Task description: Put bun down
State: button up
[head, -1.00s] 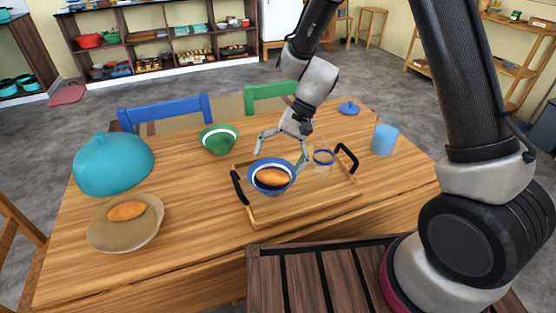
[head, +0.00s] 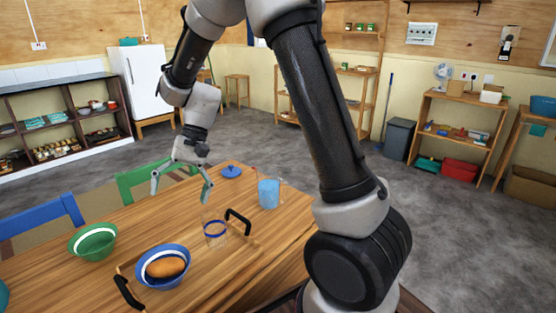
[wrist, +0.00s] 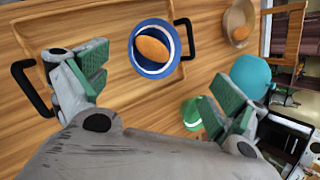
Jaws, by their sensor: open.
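A brown bun (head: 165,267) lies in a blue bowl with a white inner band (head: 182,279). The bowl stands on a wooden tray with black handles (head: 210,271). Both bun (wrist: 152,50) and bowl (wrist: 156,72) also show in the wrist view, at top centre. My gripper (head: 181,190) is open and empty, above the table and apart from the bowl, behind and to its right in the head view. In the wrist view its two fingers are spread wide with nothing between them. A second bun (wrist: 241,33) lies in a beige bowl (wrist: 229,22) farther off.
A clear glass with a blue band (head: 215,229) stands on the tray. A blue cup (head: 268,193), a blue lid (head: 231,171) and a green bowl (head: 93,241) stand on the table. A teal dome (wrist: 250,76) is near the beige bowl. Blue and green chairs line the far edge.

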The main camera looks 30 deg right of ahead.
jog(key=s+d+r+n+t+h, duration=0.1)
jog(key=s+d+r+t, duration=0.1)
jog(key=s+d+r, duration=0.4)
jog(key=s+d+r+t+h, duration=0.1)
jog(key=s+d+r+t, duration=0.1)
jog(key=d+r, duration=0.4)
jog(key=s+d+r+n+t+h, duration=0.1)
jog(key=s+d+t+h, duration=0.2)
jog(key=s+d, duration=0.8)
jog(key=shift+s+d+r+t, duration=0.35)
jog(key=shift+s+d+t, duration=0.05)
jog(key=shift+d, duration=0.4)
